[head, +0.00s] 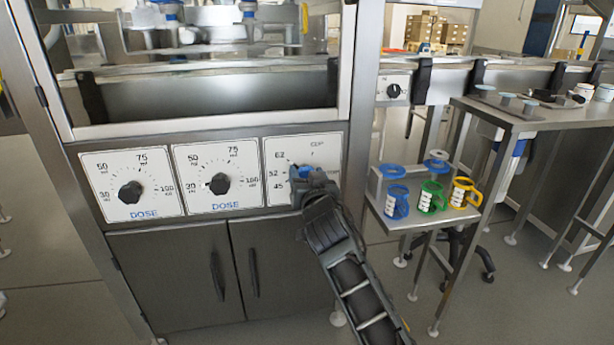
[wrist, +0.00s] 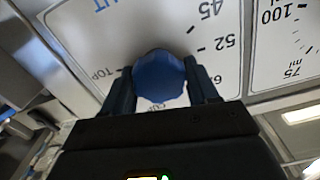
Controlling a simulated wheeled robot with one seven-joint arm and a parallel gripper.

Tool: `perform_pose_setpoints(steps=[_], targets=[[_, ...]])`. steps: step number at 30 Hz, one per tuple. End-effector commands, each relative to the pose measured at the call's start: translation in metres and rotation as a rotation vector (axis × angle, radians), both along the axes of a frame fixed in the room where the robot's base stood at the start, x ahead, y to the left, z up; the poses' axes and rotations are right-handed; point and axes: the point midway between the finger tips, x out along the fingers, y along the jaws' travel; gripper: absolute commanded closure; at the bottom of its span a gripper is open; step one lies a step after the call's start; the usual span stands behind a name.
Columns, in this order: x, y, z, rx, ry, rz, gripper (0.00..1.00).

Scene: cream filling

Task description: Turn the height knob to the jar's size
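The height knob is blue and faceted in the wrist view (wrist: 158,76). It sits on a white dial panel (head: 280,150), the rightmost of three, marked 62, 52 and 45. In the wrist view my gripper (wrist: 160,90) has one finger on each side of the knob, and both appear to touch it. In the head view my gripper (head: 304,180) covers most of the knob, so its pointer is hidden. White jars (head: 604,92) stand on the table at the far right; I cannot tell which jar the task means.
Two DOSE dials with black knobs (head: 131,191) (head: 219,183) are left of the height dial. Cabinet doors (head: 180,275) are below. A small shelf at right holds blue (head: 397,202), green (head: 431,197) and yellow (head: 464,193) handled items. Another black knob (head: 393,91) is behind.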

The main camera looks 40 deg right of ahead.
Motion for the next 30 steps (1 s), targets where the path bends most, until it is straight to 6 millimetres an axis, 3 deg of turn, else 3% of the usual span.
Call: perform_pose_setpoints(steps=[8,17,30], targets=[[-0.0002,0.0,-0.0001,0.0,0.0,0.0,0.72],[-0.0001,0.0002,0.0003,-0.036,0.025,0.0,0.72],[0.0007,0.0016,0.0011,-0.289,0.197,0.0,0.72]])
